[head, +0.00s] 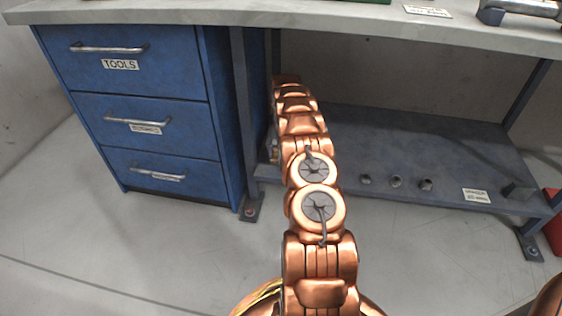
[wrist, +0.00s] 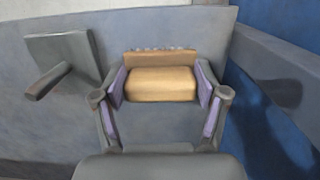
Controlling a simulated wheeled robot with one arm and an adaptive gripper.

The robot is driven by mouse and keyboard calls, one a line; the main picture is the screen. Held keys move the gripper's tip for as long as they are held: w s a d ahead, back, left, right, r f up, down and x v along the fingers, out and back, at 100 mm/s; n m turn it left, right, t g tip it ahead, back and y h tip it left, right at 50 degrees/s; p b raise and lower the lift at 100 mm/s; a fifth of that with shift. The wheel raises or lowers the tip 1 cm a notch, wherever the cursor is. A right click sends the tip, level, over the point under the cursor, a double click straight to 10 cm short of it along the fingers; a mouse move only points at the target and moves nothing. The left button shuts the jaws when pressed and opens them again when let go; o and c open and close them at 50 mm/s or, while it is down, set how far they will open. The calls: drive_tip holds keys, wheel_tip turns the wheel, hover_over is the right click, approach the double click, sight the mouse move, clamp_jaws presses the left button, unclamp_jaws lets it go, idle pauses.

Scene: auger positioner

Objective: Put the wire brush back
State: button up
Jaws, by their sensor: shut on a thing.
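The wire brush (wrist: 160,84) shows in the wrist view as a tan wooden block with a row of bristles along its far side. My gripper (wrist: 161,92) has its two purple-padded fingers on either end of the block and is shut on it. A grey surface lies behind and below the brush; I cannot tell whether the brush touches it. In the head view my copper arm reaches under the workbench, and both the gripper and the brush are hidden there.
A blue drawer cabinet (head: 150,130) stands left of the arm. The lower shelf (head: 400,140) carries several small nuts (head: 396,181) and a label (head: 476,196). A grey plate with a peg (wrist: 62,62) is left of the brush.

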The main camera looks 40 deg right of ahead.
drive_tip(key=shift+f+b, duration=1.05)
drive_tip(key=shift+f, duration=0.8)
drive_tip(key=shift+r, duration=0.1)
drive_tip(key=o, duration=1.3)
drive_tip(key=r+p, duration=0.1)
drive_tip(key=r, duration=0.3)
drive_tip(key=r+p, duration=0.2)
drive_tip(key=r, duration=0.2)
drive_tip(key=w+d+r+p, duration=0.1)
drive_tip(key=r, duration=0.3)
drive_tip(key=shift+d+p, duration=0.1)
drive_tip(key=shift+p, duration=0.25)
